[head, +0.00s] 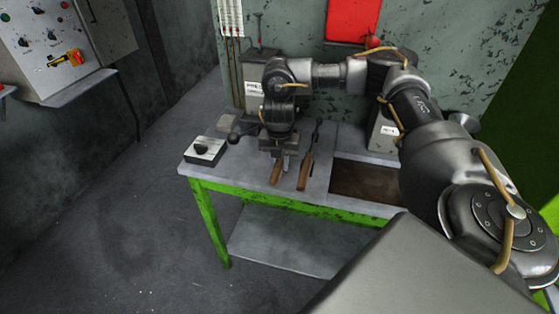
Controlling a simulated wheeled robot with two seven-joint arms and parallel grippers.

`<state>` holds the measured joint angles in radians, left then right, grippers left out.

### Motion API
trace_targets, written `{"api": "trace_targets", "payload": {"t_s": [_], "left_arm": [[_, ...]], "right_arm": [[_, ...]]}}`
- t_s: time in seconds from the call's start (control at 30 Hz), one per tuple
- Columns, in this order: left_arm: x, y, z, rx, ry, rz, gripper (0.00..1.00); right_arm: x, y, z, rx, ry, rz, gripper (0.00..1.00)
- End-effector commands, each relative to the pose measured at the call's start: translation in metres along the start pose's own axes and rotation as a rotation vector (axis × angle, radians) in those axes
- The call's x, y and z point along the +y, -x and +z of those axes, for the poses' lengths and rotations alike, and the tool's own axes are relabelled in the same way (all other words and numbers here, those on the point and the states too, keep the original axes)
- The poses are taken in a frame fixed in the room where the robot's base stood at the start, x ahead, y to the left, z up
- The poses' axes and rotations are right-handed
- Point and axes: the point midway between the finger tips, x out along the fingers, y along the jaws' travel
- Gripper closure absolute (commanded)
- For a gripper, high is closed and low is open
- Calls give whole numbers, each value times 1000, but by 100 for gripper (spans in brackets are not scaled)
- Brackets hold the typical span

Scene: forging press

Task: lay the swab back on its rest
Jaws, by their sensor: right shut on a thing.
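My right gripper (279,152) reaches down over the left part of the green-framed table (236,174). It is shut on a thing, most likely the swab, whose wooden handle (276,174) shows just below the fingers. The wrist and fingers hide the rest of it, and I cannot tell whether it touches the tabletop. A second wooden-handled tool (306,172) with a dark shaft lies just right of the gripper. I cannot clearly make out the rest; dark shapes (238,132) sit left of the gripper. My left gripper is not in view.
A small pale box with a black knob (205,150) stands at the table's left corner. A brown recessed area (365,183) fills the table's right part. Labelled grey boxes (384,138) stand behind. A control cabinet (55,45) is at the upper left.

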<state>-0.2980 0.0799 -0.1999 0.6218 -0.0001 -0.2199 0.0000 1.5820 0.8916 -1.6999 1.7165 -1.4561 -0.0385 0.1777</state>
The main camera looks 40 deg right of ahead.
Motion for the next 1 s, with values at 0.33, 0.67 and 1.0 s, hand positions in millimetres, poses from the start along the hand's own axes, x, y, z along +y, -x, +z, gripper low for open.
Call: {"api": "trace_targets", "payload": {"t_s": [0.33,0.67,1.0], "left_arm": [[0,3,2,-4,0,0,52],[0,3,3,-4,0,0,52],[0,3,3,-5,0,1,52]], "right_arm": [[-2,0,0,0,0,-1,100],[-2,-1,0,0,0,-2,70],[-2,-1,0,0,0,-1,51]]}}
